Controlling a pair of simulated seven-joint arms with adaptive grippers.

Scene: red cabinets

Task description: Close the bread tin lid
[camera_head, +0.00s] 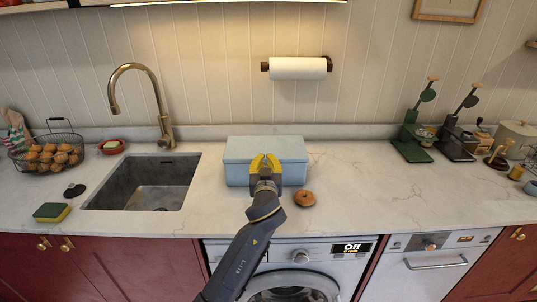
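The bread tin (297,174) is a pale blue box on the marble counter, right of the sink. A pale blue lid (240,146) covers its top and looks flat; I cannot tell whether it is fully seated. My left gripper (265,160) is in front of the tin, with its yellow fingers spread apart and nothing visible between them. It hides the middle of the tin's front. I cannot tell whether the fingers touch the tin. My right gripper is not in view.
The sink (145,185) and tall tap (160,110) are to the left. A wire basket (47,155) stands far left. The counter between tin and scales is clear.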

